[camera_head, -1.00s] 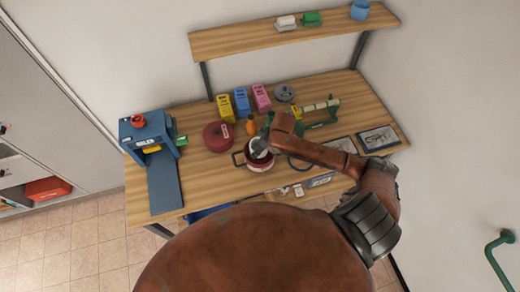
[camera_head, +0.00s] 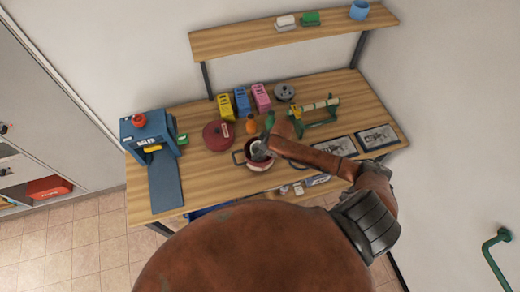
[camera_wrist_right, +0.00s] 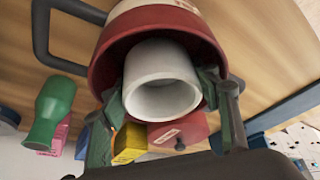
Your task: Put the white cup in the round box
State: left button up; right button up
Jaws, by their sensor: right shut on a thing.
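The round box (camera_head: 266,165) is a dark red and white pot with dark side handles, standing open near the front edge of the workbench. My right gripper (camera_head: 259,150) is over its mouth, shut on the white cup. In the right wrist view the white cup (camera_wrist_right: 162,82) sits between the green fingers, with its open end facing the camera. The red rim of the round box (camera_wrist_right: 105,62) surrounds much of the cup. I cannot tell whether the cup touches the bottom. My left gripper is not in view.
A red round lid (camera_head: 218,136) lies left of the box. An orange bottle (camera_head: 251,126) and yellow, blue and pink cartons (camera_head: 242,101) stand behind. A blue machine (camera_head: 149,137) is at the left end. Framed pictures (camera_head: 336,147) lie to the right.

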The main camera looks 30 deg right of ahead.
jog(key=o, duration=0.9)
jog(key=shift+f, duration=0.15)
jog(key=shift+c, duration=0.2)
jog(key=shift+r, duration=0.4)
jog(key=v, duration=1.2)
jog(key=shift+r+b, duration=0.2)
jog(key=shift+b, duration=0.2)
jog(key=shift+d, duration=0.1)
